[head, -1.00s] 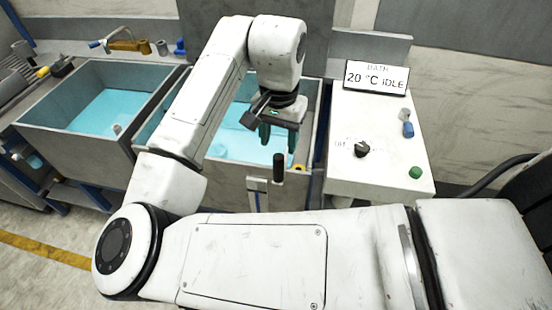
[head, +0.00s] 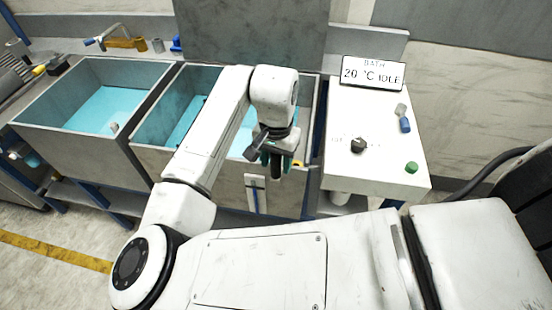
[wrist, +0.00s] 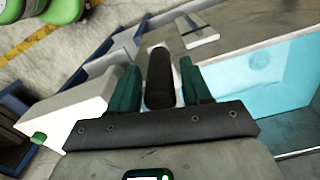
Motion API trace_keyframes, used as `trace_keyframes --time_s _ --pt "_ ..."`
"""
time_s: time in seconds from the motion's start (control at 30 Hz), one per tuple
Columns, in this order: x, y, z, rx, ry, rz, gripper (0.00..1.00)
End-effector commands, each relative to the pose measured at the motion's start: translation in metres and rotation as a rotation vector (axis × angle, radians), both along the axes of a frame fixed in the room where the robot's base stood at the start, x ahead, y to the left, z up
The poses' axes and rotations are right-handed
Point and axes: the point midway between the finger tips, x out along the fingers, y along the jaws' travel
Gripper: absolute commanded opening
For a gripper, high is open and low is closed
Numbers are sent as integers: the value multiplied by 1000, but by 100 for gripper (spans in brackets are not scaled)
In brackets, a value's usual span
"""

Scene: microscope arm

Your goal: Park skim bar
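A black cylindrical grip (wrist: 161,80), perhaps the skim bar's handle, stands between the two green fingers of my gripper (wrist: 163,82) in the wrist view. Narrow gaps show on both sides of it, so the fingers look open around it. In the head view my gripper (head: 275,160) is low at the front wall of the right tank (head: 222,168), with the dark grip partly hidden between the fingers. No long bar can be made out clearly. A pale bracket with a slot (head: 255,192) is on that tank's front wall; it also shows in the wrist view (wrist: 199,31).
A left tank (head: 60,150) with blue liquid stands beside the right one. A white console (head: 375,175) at right carries a dark knob (head: 358,146), a green button (head: 411,167) and a sign (head: 373,73) reading "BATH 20 °C IDLE". A grey panel rises behind the right tank.

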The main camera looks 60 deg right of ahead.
Motion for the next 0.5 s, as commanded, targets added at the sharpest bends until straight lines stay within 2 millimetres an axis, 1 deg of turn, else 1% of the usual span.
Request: trace_keyframes --time_s 0.03,0.4,0.5 --pt "0 0 0 0 0 0 43" --pt "0 0 0 0 0 0 8" --pt "0 0 0 0 0 0 0"
